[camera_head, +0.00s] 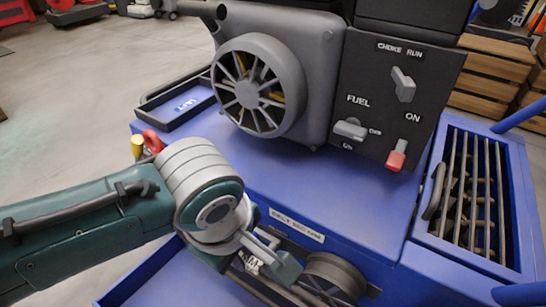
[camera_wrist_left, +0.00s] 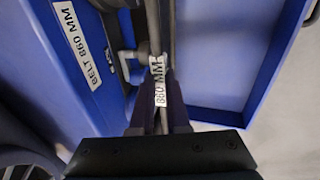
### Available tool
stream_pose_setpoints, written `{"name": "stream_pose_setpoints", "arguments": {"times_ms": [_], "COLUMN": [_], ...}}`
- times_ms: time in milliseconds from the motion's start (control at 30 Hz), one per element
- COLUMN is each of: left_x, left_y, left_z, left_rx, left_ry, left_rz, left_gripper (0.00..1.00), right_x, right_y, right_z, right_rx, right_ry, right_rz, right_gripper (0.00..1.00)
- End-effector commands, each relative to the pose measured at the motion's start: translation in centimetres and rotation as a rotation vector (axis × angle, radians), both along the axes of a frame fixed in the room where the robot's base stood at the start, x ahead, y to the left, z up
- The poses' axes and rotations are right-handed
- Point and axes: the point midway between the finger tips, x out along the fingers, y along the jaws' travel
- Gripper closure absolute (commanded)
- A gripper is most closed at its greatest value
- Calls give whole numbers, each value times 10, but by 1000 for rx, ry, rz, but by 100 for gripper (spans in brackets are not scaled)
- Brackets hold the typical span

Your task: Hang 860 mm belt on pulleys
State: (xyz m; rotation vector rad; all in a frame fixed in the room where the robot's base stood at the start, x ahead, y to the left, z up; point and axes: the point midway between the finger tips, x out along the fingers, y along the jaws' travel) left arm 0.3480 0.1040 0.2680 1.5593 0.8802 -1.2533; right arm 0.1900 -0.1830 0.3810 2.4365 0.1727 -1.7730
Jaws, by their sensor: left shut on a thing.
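My left gripper (camera_head: 278,262) is low in front of the blue machine, at the bottom middle of the head view. In the left wrist view its dark fingers (camera_wrist_left: 161,112) are shut on the belt, whose white 860 MM tag (camera_wrist_left: 158,82) shows between and just beyond the fingertips. The tag is also partly visible in the head view (camera_head: 252,263), beside the gripper. A dark round pulley (camera_head: 336,275) sits just right of the gripper, below the machine's top. I cannot tell whether the belt touches it. A second pulley is not clearly seen.
A white label plate (camera_head: 297,225) on the blue housing (camera_head: 350,210) reads BELT 860 MM in the left wrist view (camera_wrist_left: 84,45). The engine with its round fan cover (camera_head: 258,85) and a black switch panel (camera_head: 400,100) stand above. A barred opening (camera_head: 472,190) is right.

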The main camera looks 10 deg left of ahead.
Motion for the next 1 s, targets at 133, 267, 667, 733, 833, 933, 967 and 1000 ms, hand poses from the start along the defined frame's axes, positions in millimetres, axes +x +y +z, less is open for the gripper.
{"name": "stream_pose_setpoints", "arguments": {"times_ms": [133,267,667,733,833,933,967,1000], "left_x": [0,0,-1,0,0,0,0,1], "left_y": [0,0,-2,-2,-2,-2,-2,-2], "left_z": [0,0,0,0,0,0,0,0], "left_rx": [0,0,0,0,0,0,0,0], "left_ry": [-1,-1,0,-1,-1,-1,-1,-1], "left_rz": [0,0,-1,-1,0,0,0,0], "left_gripper": [100,100,100,100,100,100,100,100], "right_x": [0,0,0,0,0,0,0,0], "right_y": [0,0,0,0,0,0,0,0], "right_z": [0,0,6,6,6,6,6,5], "right_rx": [0,0,0,0,0,0,0,0], "right_ry": [0,0,0,0,0,0,0,0], "right_rz": [0,0,0,0,0,0,0,0], "right_gripper": [50,50,50,50,50,50,50,50]}}
